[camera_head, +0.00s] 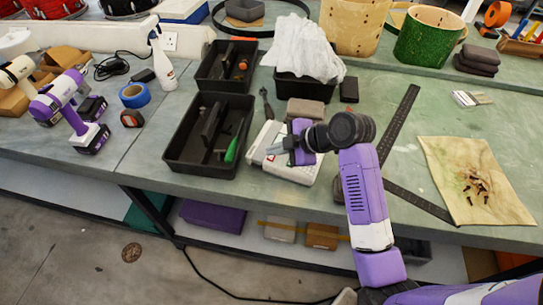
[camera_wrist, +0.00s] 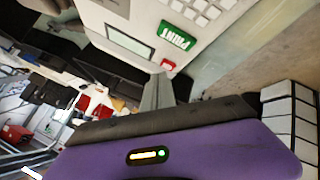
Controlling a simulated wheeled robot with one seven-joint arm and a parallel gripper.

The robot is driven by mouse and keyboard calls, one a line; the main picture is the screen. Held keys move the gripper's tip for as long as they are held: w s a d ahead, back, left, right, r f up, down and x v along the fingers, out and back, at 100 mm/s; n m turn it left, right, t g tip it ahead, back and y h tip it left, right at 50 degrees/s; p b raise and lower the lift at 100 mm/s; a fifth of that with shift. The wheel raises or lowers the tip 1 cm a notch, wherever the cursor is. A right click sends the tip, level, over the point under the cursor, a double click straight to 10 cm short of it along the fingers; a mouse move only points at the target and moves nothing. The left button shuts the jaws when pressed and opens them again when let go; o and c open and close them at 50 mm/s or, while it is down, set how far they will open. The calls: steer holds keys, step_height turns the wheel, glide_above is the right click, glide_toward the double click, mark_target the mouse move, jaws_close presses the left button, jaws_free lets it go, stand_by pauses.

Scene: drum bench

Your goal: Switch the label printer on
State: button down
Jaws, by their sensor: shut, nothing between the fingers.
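The label printer (camera_head: 288,174) is a white box lying on the green bench, partly hidden under my gripper (camera_head: 272,150). In the wrist view the printer (camera_wrist: 112,13) shows a grey screen, white keys, a green PRINT button (camera_wrist: 176,36) and a small red button or switch (camera_wrist: 168,65). My gripper (camera_wrist: 161,76) is shut and empty, with its fingertips close by the red button. I cannot tell whether they touch it. The screen (camera_wrist: 130,42) looks blank.
A black tray (camera_head: 168,153) with a green-handled tool stands just left of the printer. A dark block (camera_head: 306,109) lies behind it. A black square ruler (camera_head: 399,122) lies to the right, then a tan mat (camera_head: 455,165) with screws.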

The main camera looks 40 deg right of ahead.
mark_target(274, 160)
steer(key=shift+f, duration=0.4)
stand_by(0.3)
steer(key=shift+r+p, duration=0.55)
steer(key=shift+r, duration=0.35)
steer(key=shift+r, duration=0.1)
step_height(274, 160, up, 6)
steer(key=p, duration=0.5)
stand_by(0.4)
